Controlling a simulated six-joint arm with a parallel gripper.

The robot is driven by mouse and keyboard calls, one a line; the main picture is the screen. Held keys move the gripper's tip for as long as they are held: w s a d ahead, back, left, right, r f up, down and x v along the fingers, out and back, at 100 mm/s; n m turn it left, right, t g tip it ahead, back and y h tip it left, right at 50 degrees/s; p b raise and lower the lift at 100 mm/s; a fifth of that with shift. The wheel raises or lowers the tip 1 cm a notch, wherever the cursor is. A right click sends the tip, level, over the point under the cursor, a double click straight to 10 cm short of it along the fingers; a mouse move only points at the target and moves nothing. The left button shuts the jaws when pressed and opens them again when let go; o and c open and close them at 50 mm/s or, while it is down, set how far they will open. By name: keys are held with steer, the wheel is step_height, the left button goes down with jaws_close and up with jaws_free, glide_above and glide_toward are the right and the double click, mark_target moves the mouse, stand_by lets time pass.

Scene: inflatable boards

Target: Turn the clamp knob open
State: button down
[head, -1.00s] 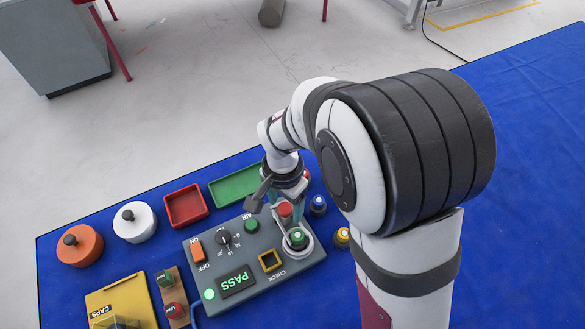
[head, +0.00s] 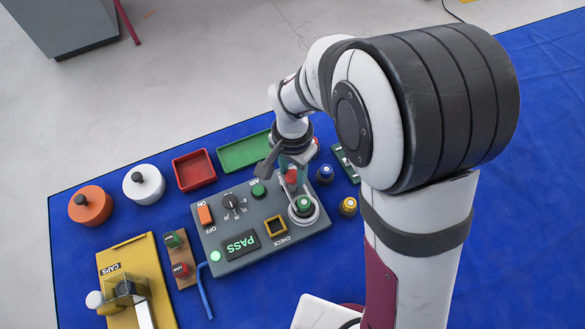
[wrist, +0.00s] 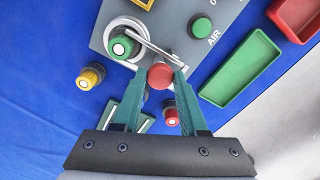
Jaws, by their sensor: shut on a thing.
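The red clamp knob (wrist: 160,76) sits between the fingertips of my gripper (wrist: 160,82) in the wrist view, and the gripper is shut on it. In the head view the red knob (head: 290,177) shows just under the gripper (head: 291,163), partly covered by it. A thin metal bar runs from near the knob to the pale round holder (wrist: 130,28) on the grey panel. A green-capped valve (wrist: 122,46) stands in that holder. It also shows in the head view (head: 304,204).
The grey panel (head: 218,258) carries an orange switch, a dial, a green AIR button (head: 258,190) and a lit PASS display (head: 240,244). A yellow-capped valve (head: 348,206) and a blue-capped valve (head: 325,174) stand close on the right. Green and red trays lie behind.

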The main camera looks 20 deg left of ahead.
steer(key=n, duration=0.3)
steer(key=shift+n, duration=0.4)
steer(key=n, duration=0.4)
steer(key=shift+n, duration=0.3)
steer(key=n, duration=0.4)
steer(key=shift+n, duration=0.3)
steer(key=shift+w+n, duration=0.1)
steer(key=shift+n, duration=2)
steer(key=shift+c, duration=2.2)
jaws_free()
